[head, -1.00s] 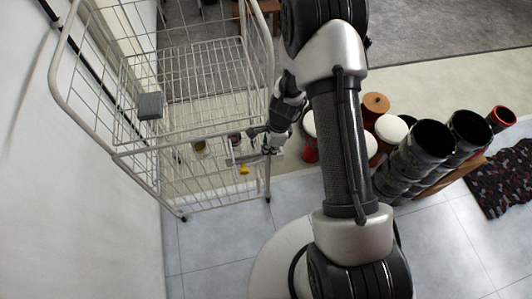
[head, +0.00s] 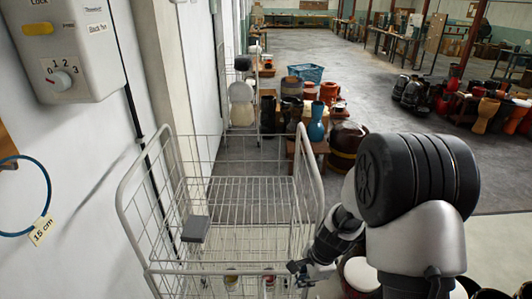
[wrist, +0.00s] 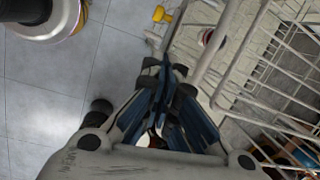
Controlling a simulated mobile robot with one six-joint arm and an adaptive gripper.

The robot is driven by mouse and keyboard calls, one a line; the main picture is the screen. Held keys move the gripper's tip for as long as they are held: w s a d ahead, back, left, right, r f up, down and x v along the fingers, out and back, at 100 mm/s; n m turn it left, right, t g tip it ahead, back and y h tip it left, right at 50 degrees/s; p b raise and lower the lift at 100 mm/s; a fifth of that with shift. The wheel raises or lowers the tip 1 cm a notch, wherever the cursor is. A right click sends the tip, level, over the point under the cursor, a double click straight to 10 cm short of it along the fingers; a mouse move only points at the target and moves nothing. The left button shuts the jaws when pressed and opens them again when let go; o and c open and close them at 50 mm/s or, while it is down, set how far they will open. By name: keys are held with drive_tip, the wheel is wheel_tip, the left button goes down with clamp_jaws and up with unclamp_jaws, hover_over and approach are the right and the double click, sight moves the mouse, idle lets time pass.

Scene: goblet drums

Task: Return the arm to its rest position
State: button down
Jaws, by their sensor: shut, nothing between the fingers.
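My gripper (head: 299,272) is at the right front corner of the white wire cart (head: 308,165) in the head view. In the wrist view my gripper (wrist: 165,72) has its blue-lined fingers together, with nothing seen between them. The cart's wire bars (wrist: 232,45) run close to the right of the fingers there; I cannot tell whether they touch. My arm reaches in from the lower right of the head view and hides part of the floor and drums behind it.
A grey block (head: 195,228) sits on the cart's left side. Small jars (head: 231,279) show low inside the cart. A wall with a grey control box (head: 70,45) is at left. Drums (head: 347,145) stand behind the cart. A yellow piece (wrist: 161,14) shows in the wrist view. Open floor lies beyond.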

drive_tip(key=s+r+n+t, duration=0.1)
drive_tip(key=s+r+n, duration=0.3)
drive_tip(key=r, duration=0.6)
drive_tip(key=s+r+n+t, duration=0.1)
drive_tip(key=s+r+n, duration=0.3)
drive_tip(key=r, duration=0.5)
drive_tip(key=s+d+r+n+h, duration=0.1)
drive_tip(key=s+r+n, duration=0.3)
drive_tip(key=s, duration=0.3)
drive_tip(key=s+d+r+n+t+h, duration=0.1)
drive_tip(key=s+r+n, duration=0.3)
drive_tip(key=s, duration=0.3)
drive_tip(key=shift+s+d+t+b, duration=0.3)
drive_tip(key=shift+b, duration=0.05)
drive_tip(key=c, duration=2.3)
unclamp_jaws()
drive_tip(key=shift+r, duration=0.1)
